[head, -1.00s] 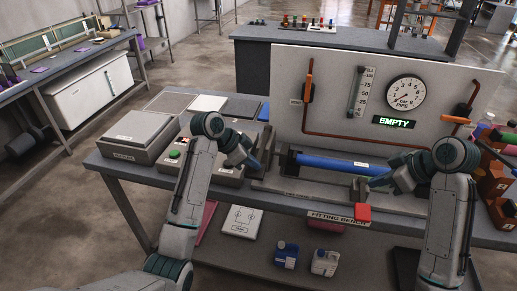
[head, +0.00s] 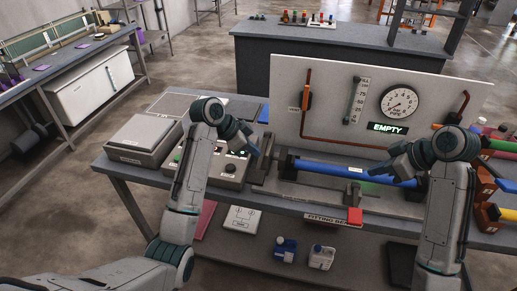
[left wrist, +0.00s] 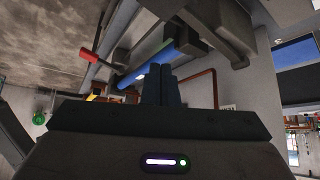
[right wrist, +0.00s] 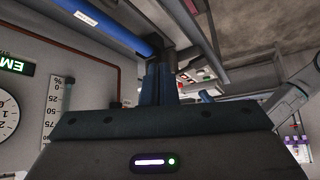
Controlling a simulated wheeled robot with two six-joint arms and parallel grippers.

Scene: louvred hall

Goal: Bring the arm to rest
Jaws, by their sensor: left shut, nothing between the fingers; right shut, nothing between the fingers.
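My left gripper (head: 256,150) is in the left half of the head view, near the left end of a blue pipe (head: 345,172) on the fitting bench. Its fingers (left wrist: 161,88) are together and empty in the left wrist view. My right gripper (head: 396,165) points left near the pipe's right end, apparently above it. Its fingers (right wrist: 160,86) are together and empty in the right wrist view, where the blue pipe (right wrist: 105,25) also shows. Both arms are raised and bent.
A panel (head: 340,78) with a gauge (head: 399,102) and a sign reading EMPTY (head: 388,128) stands behind the pipe. Coloured tubes (head: 503,146) lie at right. Floor at left is clear.

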